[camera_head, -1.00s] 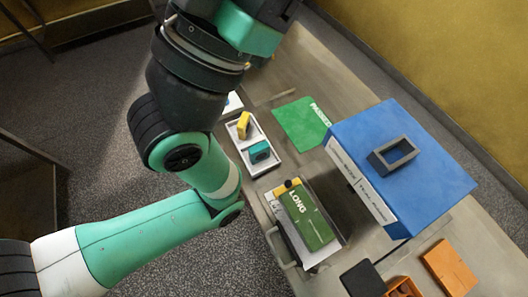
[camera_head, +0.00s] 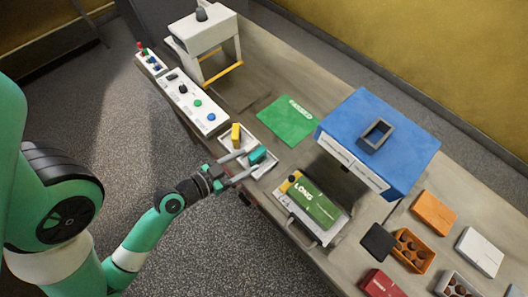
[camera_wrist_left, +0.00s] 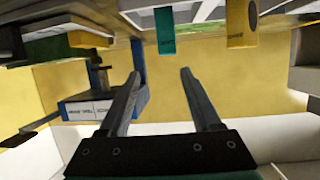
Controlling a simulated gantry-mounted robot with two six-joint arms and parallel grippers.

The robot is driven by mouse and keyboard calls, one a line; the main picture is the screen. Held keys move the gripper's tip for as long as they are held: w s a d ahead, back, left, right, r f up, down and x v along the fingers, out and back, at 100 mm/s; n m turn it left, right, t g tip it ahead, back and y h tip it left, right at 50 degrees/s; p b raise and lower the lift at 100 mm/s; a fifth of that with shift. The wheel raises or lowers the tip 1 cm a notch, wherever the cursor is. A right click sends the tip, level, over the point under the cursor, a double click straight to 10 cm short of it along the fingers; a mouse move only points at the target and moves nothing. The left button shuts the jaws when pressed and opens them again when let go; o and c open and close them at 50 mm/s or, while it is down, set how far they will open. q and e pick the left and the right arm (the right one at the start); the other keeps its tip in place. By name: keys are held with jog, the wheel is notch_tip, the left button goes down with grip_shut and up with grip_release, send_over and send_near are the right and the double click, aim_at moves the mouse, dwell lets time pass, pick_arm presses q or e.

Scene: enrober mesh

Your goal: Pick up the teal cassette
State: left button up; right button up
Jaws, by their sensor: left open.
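The teal cassette (camera_head: 258,154) stands in the right part of a small white tray (camera_head: 262,171) on the bench. In the left wrist view the teal cassette (camera_wrist_left: 165,31) shows ahead of the fingertips, roughly in line with the gap between them. My left gripper (camera_head: 246,165) is open and empty at the tray's near edge, its fingers pointing at the teal cassette. Its two fingers also show spread in the left wrist view (camera_wrist_left: 160,76). Whether a finger touches the tray or cassette I cannot tell. My right gripper is not in view.
A yellow cassette (camera_head: 236,136) stands in the same tray; it also shows in the left wrist view (camera_wrist_left: 241,24). A green mat (camera_head: 288,121) lies behind. A blue box (camera_head: 402,146) and a green LONG card (camera_head: 313,200) are right; a button panel (camera_head: 195,101) is left.

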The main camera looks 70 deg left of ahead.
aim_at(253, 156)
pick_arm(q)
jog(key=shift+n+g+y, duration=0.3)
jog(key=shift+n+g, duration=0.2)
jog(key=w+a+f+p, duration=0.2)
jog(key=w+f, duration=0.1)
jog(key=shift+w+a+f, duration=0.1)
jog(key=shift+w+a, duration=0.05)
jog(key=shift+w, duration=0.05)
jog(key=shift+x, duration=2.7)
jog(key=shift+s+a+f, duration=0.1)
jog(key=shift+c, duration=0.2)
grip_shut()
